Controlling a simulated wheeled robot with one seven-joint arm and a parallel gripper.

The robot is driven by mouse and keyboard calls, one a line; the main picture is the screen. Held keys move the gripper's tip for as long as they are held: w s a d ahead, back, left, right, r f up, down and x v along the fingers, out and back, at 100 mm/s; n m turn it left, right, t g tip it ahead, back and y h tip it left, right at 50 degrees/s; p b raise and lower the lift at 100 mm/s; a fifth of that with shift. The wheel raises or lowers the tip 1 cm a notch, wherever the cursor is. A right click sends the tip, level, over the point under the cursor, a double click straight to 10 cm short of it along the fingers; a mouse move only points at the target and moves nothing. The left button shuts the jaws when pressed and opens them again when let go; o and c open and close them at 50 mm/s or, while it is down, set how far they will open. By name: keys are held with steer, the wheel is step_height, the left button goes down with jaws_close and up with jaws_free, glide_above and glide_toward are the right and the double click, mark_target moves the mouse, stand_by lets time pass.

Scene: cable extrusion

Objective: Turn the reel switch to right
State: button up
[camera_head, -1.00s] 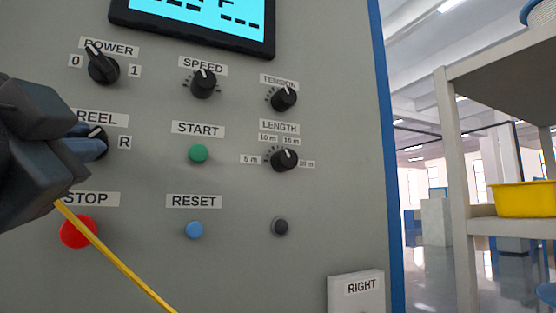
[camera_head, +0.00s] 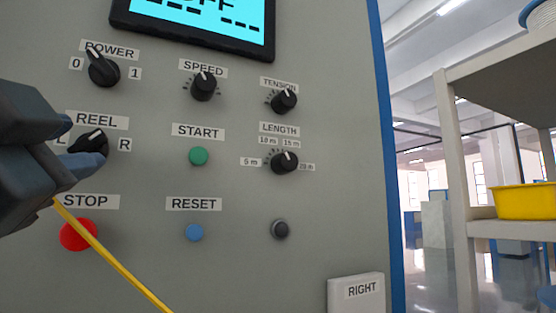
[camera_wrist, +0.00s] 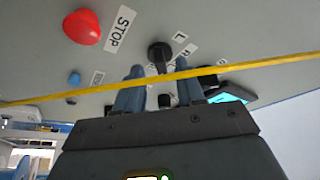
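The black reel switch (camera_head: 93,142) is on the grey panel at the left of the head view, under the REEL label and between the L and R labels. Its white pointer mark slants up to the right, towards the R side. My gripper (camera_head: 84,144) is open at the switch, with one blue finger above left and the other below it. The lower finger hides part of the knob. In the wrist view, the two fingers of my gripper (camera_wrist: 160,72) stand apart, with the black knob (camera_wrist: 159,53) beyond the gap between them.
The power knob (camera_head: 104,69) is above, and the red STOP button (camera_head: 79,235) is just below my gripper. A yellow cable (camera_head: 115,262) runs down to the right and crosses the wrist view in front of the fingers. A shelf with a yellow bin (camera_head: 525,203) stands at right.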

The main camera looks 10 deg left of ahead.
steer(key=v, duration=0.6)
steer(key=shift+f, duration=0.1)
stand_by(0.3)
